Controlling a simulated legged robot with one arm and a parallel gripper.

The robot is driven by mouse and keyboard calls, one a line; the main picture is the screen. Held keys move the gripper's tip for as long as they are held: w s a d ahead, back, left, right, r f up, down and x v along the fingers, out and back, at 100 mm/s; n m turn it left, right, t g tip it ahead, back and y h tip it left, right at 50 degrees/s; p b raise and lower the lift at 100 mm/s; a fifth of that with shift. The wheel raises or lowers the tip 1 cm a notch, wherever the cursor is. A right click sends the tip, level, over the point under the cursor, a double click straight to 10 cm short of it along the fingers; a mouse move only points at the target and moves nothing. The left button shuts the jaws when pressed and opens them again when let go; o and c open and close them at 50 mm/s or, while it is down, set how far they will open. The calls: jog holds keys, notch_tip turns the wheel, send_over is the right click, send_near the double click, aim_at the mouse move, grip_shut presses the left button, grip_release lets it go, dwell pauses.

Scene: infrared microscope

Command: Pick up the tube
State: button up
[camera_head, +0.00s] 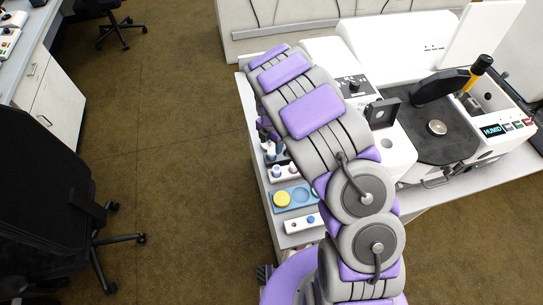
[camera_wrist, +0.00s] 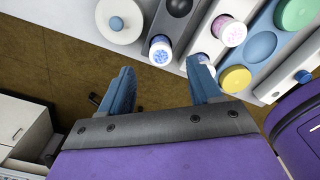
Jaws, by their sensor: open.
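Several small capped tubes stand at the bench edge, and I cannot tell which is the task's tube. In the wrist view, one tube with a blue speckled top (camera_wrist: 160,52) is just beyond the space between my fingertips. A pink-topped tube (camera_wrist: 232,32) stands in a white rack to the right. Another white tube (camera_wrist: 206,60) is partly hidden behind my right finger. My gripper (camera_wrist: 160,66) is open and empty, with its blue fingers spread. In the head view my arm mostly hides the gripper.
A blue tray (camera_head: 304,203) with a yellow disc (camera_head: 282,199) lies on the bench (camera_head: 308,238). A white round lidded container (camera_wrist: 119,36) is at upper left in the wrist view. The microscope (camera_head: 405,150) stands right of my arm. Open floor (camera_head: 170,130) lies left.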

aim_at(271, 152)
notch_tip(271, 152, down, 5)
jog(key=shift+r+b, duration=0.1)
jog(key=shift+b, duration=0.45)
jog(key=shift+c, duration=0.2)
jog(key=c, duration=1.1)
jog(key=shift+r, duration=0.1)
